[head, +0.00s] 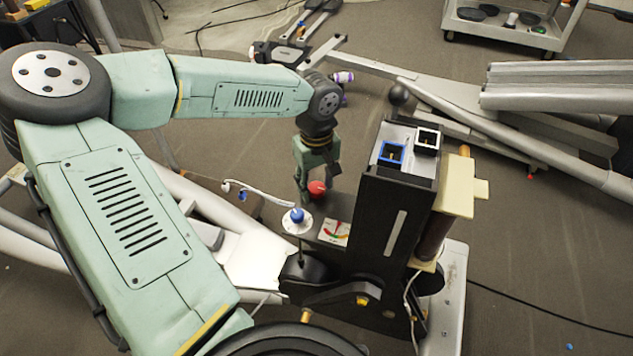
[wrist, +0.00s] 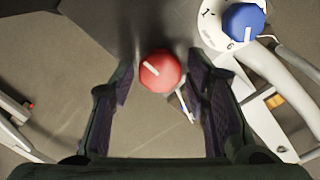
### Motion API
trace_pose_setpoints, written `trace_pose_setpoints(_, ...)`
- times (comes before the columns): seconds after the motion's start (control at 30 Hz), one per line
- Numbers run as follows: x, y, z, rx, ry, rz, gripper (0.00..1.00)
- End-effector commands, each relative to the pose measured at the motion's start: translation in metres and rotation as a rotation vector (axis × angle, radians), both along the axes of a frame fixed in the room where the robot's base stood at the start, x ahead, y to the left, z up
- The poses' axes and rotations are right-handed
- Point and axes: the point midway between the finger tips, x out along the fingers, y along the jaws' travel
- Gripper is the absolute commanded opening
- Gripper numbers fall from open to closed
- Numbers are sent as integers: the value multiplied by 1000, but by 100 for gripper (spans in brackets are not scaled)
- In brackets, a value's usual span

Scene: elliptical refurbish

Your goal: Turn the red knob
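The red knob (head: 317,188) sits on the dark machine housing, left of the tall black column. It is round with a pale pointer mark, which shows in the wrist view (wrist: 160,70) pointing to the upper left. My gripper (head: 318,183) is directly over the knob, fingers pointing down. In the wrist view my gripper (wrist: 160,95) is open, with one finger on each side of the knob and a clear gap on both sides. The knob lies near the fingertip end of the gap. Nothing is held.
A blue knob (head: 297,215) on a white numbered dial stands close by; it also shows in the wrist view (wrist: 243,22). A coloured gauge (head: 334,232) is beside it. The tall black column (head: 398,215) with blue and white sockets rises close on the right. A white cable (head: 258,192) runs nearby.

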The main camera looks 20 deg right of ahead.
Motion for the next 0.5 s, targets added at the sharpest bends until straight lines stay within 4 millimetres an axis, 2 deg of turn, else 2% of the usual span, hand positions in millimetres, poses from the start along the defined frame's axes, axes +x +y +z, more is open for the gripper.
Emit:
trace_pose_setpoints(0.07, 0, 0, 0, 0, 0, 0, 35)
trace_pose_setpoints(0.5, 0, 0, 0, 0, 0, 0, 6)
